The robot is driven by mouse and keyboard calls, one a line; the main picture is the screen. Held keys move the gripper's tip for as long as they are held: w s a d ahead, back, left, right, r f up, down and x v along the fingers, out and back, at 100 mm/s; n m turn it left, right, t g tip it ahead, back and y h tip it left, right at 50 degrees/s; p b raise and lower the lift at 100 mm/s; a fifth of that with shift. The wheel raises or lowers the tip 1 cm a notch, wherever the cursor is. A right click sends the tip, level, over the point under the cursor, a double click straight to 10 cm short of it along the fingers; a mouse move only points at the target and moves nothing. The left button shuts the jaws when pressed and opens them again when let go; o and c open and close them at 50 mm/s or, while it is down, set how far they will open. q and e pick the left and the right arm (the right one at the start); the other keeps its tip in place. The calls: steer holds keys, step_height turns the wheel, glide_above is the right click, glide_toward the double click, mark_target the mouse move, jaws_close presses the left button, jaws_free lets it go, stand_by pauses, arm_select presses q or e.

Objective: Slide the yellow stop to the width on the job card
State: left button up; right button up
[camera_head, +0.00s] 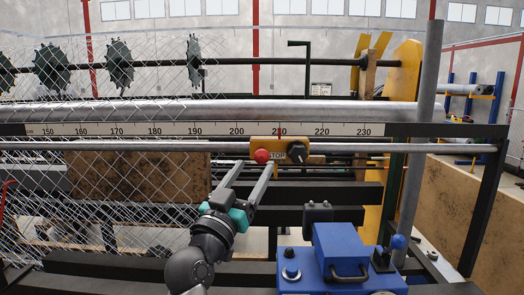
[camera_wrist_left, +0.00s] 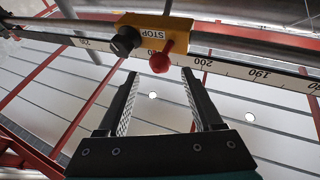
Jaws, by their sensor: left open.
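The yellow stop (camera_head: 280,143) sits on the rail under the white width scale (camera_head: 180,129). Its red pointer (camera_head: 280,133) stands at about 210. The stop has a red knob (camera_head: 262,156) at left and a black knob (camera_head: 297,151) at right. My left gripper (camera_head: 254,166) is open just below and in front of the red knob, with nothing held. In the left wrist view, the stop (camera_wrist_left: 150,30) appears upside down, and the red knob (camera_wrist_left: 160,62) lies between the lines of my open fingers (camera_wrist_left: 158,73). Contact cannot be told. My right gripper is not in view.
A small white card (camera_head: 321,89) hangs behind the rail; its text is too small to read. Chain-link mesh (camera_head: 100,200) covers the left side. A blue unit (camera_head: 340,255) with a black handle stands at front right.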

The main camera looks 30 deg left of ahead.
mark_target(259, 161)
arm_select(q)
steer(key=shift+p+x, duration=0.55)
steer(key=shift+x, duration=2.5)
steer(key=shift+c, duration=0.3)
jaws_close()
steer(key=shift+f, duration=0.1)
